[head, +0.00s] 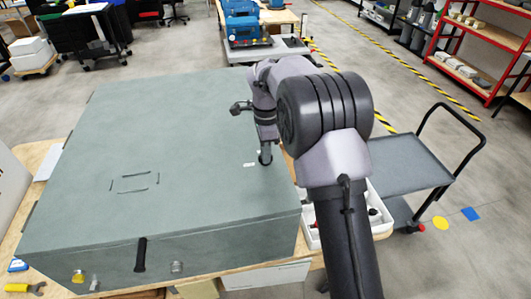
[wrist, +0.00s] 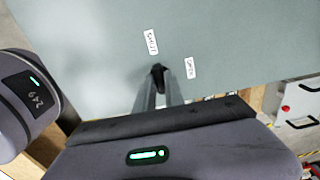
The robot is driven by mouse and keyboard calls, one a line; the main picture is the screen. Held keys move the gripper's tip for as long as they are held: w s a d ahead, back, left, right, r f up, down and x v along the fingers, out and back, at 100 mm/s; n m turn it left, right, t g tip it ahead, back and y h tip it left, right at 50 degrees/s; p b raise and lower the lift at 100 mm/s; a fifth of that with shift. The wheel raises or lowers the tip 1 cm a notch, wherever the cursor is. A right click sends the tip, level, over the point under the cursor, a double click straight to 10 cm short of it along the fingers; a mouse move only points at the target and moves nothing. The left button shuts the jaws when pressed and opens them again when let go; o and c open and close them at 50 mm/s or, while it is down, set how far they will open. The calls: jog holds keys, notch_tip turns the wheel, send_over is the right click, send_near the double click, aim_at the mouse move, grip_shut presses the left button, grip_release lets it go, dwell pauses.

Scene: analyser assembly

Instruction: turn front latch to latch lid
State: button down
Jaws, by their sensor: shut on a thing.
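The grey-green lid (head: 190,120) of a large box lies flat and looks closed. My gripper (head: 266,158) reaches down to the lid's top near its right edge. In the wrist view my gripper (wrist: 160,92) is shut on a small black latch (wrist: 158,74). The fingers cover part of the latch, so its exact angle is hard to read. Two white labels sit beside it: one that seems to read SHUT (wrist: 151,42) is above, and one that seems to read OPEN (wrist: 190,67) is to the right.
A black handle (head: 140,254) and small fittings are on the box's near side. A white bin (head: 376,204) stands right of the box, partly behind my arm. A grey cart (head: 395,165) is further right. The lid's top left of my gripper is mostly clear.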

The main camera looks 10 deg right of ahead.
jog(key=c, duration=1.4)
grip_release()
jog(key=shift+c, duration=0.2)
notch_tip(320, 180, up, 18)
jog(key=p, duration=0.4)
jog(key=shift+f+p, duration=0.25)
jog(key=shift+p, duration=0.15)
jog(key=s+a+f+n+t+y+b, duration=0.1)
jog(key=s+f+n+b, duration=0.2)
jog(key=s+b, duration=0.35)
jog(key=s+a+f+n+t+b, duration=0.15)
jog(key=s+n+b, duration=0.25)
jog(key=s, duration=0.6)
jog(key=s+f+n+t+y+b, duration=0.1)
jog(key=s+f+n+t+b, duration=0.15)
jog(key=s+b, duration=0.45)
jog(key=s+f+n+b, duration=0.1)
jog(key=s+f+n, duration=0.3)
jog(key=s+f, duration=0.5)
jog(key=shift+s+a+t, duration=0.4)
jog(key=shift+s, duration=0.05)
